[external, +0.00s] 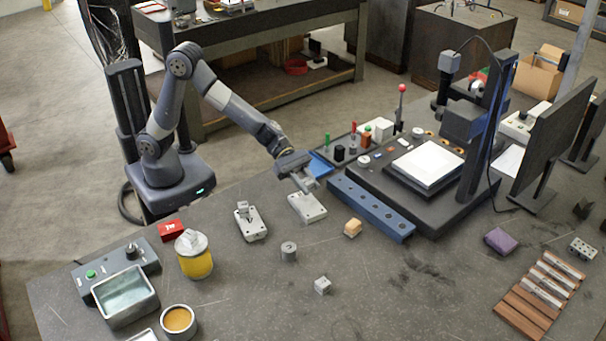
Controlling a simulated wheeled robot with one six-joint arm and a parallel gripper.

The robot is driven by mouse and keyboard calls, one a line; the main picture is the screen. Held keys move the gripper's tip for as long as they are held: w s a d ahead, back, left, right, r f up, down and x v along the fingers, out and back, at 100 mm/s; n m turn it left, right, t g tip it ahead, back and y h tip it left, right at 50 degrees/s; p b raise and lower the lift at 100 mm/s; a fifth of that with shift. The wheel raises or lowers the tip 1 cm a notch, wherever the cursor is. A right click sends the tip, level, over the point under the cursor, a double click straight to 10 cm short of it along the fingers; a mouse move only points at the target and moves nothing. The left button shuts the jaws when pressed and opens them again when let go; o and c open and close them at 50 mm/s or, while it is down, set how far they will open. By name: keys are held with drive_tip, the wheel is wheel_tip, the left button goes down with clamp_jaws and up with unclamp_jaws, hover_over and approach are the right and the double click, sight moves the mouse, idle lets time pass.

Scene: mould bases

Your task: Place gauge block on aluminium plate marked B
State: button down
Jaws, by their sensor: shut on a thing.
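Two pale aluminium plates lie on the dark bench. The right plate (309,209) is under my gripper, and the left plate (254,227) has a small grey block (242,207) standing on its far end. My gripper (304,186) is shut on a small grey piece, taken to be the gauge block, low over the far end of the right plate. The fingers largely hide this piece, and I cannot tell whether it touches the plate. The letters on the plates are too small to read.
A blue bar with holes (370,208) lies close to the right of the right plate. A grey cylinder (289,251), a metal cube (322,285) and a tan block (353,228) stand in front. A yellow jar (195,262) stands left. The front middle bench is mostly clear.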

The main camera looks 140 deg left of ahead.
sight(307, 203)
drive_tip(key=shift+f, duration=2.5)
drive_tip(key=shift+f+b, duration=0.2)
drive_tip(key=shift+b, duration=0.2)
drive_tip(key=c, duration=1.1)
unclamp_jaws()
drive_tip(key=shift+r, duration=0.15)
drive_tip(key=shift+r+p, duration=0.15)
drive_tip(key=shift+p, duration=0.25)
drive_tip(key=b+v, duration=0.1)
drive_tip(key=v, duration=1.1)
drive_tip(key=shift+b, duration=0.35)
